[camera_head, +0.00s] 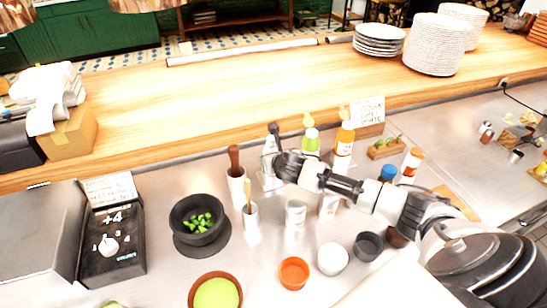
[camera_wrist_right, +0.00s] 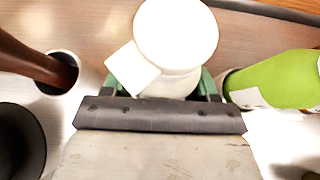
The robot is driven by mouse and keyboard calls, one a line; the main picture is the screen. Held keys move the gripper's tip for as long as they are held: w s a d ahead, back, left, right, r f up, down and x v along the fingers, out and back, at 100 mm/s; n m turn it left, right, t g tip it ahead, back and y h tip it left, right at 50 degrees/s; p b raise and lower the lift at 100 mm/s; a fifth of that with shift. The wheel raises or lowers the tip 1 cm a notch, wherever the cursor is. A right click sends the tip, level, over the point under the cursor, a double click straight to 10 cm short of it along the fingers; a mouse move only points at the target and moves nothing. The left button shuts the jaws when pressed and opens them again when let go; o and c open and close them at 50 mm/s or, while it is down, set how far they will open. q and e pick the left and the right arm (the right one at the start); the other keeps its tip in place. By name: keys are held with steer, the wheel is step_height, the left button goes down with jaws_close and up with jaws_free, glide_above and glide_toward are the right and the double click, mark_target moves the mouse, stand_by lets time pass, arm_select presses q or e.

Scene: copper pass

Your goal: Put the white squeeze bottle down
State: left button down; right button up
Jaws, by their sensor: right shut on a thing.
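The white squeeze bottle (camera_head: 268,174) is at the back of the steel counter in the head view, partly hidden by my right gripper (camera_head: 277,160). In the right wrist view the white squeeze bottle (camera_wrist_right: 176,30) is between the green-tipped fingers of my right gripper (camera_wrist_right: 160,88), which is shut on it. The bottle looks upright. Its base is at or close to the counter, and I cannot tell whether it touches. My left gripper is not in view.
A green bottle (camera_head: 311,142) and an orange bottle (camera_head: 344,146) stand to the right. A white holder (camera_head: 236,184) with a brown handle stands close on the left. A black bowl (camera_head: 182,212) and several small cups are in front. The wooden ledge (camera_head: 230,95) runs behind.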

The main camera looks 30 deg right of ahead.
steer(key=o, duration=1.1)
steer(key=shift+f, duration=0.1)
steer(key=b+v, duration=0.1)
steer(key=v, duration=1.1)
steer(key=shift+s+d, duration=0.1)
